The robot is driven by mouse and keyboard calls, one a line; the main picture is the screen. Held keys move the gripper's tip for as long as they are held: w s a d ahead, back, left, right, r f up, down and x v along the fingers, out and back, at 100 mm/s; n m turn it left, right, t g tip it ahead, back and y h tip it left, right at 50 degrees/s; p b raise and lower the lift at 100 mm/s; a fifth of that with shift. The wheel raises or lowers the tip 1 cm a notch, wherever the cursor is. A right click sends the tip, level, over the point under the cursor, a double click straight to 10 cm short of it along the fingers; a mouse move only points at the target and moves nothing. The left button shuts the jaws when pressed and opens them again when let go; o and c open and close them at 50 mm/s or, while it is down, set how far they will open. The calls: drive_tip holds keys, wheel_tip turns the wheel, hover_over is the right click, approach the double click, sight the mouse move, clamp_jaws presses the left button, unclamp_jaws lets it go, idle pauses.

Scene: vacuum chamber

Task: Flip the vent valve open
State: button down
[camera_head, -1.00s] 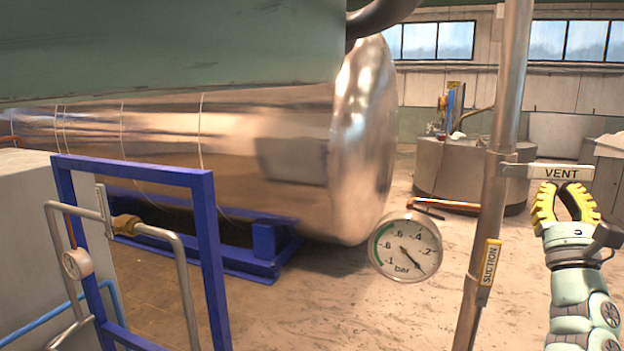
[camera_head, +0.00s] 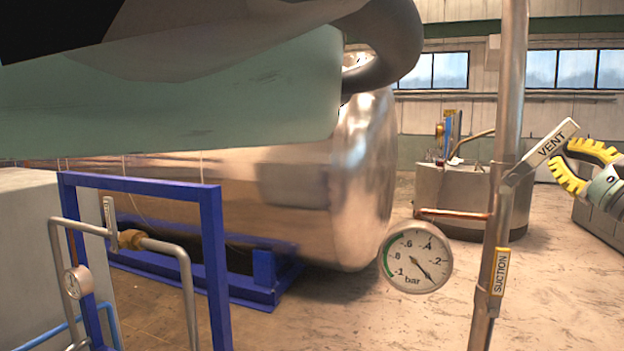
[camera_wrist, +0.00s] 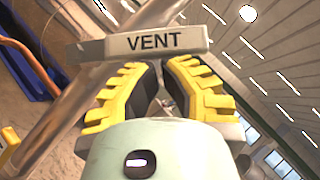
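The vent valve handle (camera_head: 546,150) is a grey flat lever marked VENT. In the head view it slants up to the right from the vertical pipe. In the wrist view the handle (camera_wrist: 155,43) lies crosswise just beyond the fingertips. My gripper (camera_head: 561,156) has yellow and black fingers and is at the right, against or just below the handle's free end. It also shows in the wrist view (camera_wrist: 160,70). A narrow gap shows between the fingertips, with nothing held in it. I cannot tell for sure whether the fingers touch the handle.
A vertical metal pipe (camera_head: 508,90) carries the handle and a yellow SUCTION lever (camera_head: 500,271). A round gauge (camera_head: 417,257) hangs left of it. A blue frame (camera_head: 212,270) stands at left before a large steel vessel (camera_head: 290,185). Open floor lies behind the pipe.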

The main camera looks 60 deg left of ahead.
sight(555, 135)
drive_tip(key=r+n+g, duration=0.1)
drive_tip(key=a+n+h, duration=0.1)
drive_tip(key=s+r+n+g, duration=0.1)
drive_tip(key=n, duration=0.1)
drive_tip(key=shift+a+r+g+h, duration=0.2)
drive_tip(key=shift+r+g+h, duration=0.1)
drive_tip(key=shift+r+h, duration=0.1)
drive_tip(key=shift+s+a+r+n+g+h, duration=0.15)
drive_tip(key=shift+a+r+n+g+h, duration=0.15)
drive_tip(key=shift+n, duration=0.2)
drive_tip(key=shift+s+a+r+n+g+h, duration=0.15)
drive_tip(key=shift+a+n+g+h, duration=0.1)
drive_tip(key=shift+n+h, duration=0.2)
drive_tip(key=shift+s+a+r+n+h+p, duration=0.4)
drive_tip(key=shift+a+n+h, duration=0.2)
drive_tip(key=shift+n+h, duration=0.2)
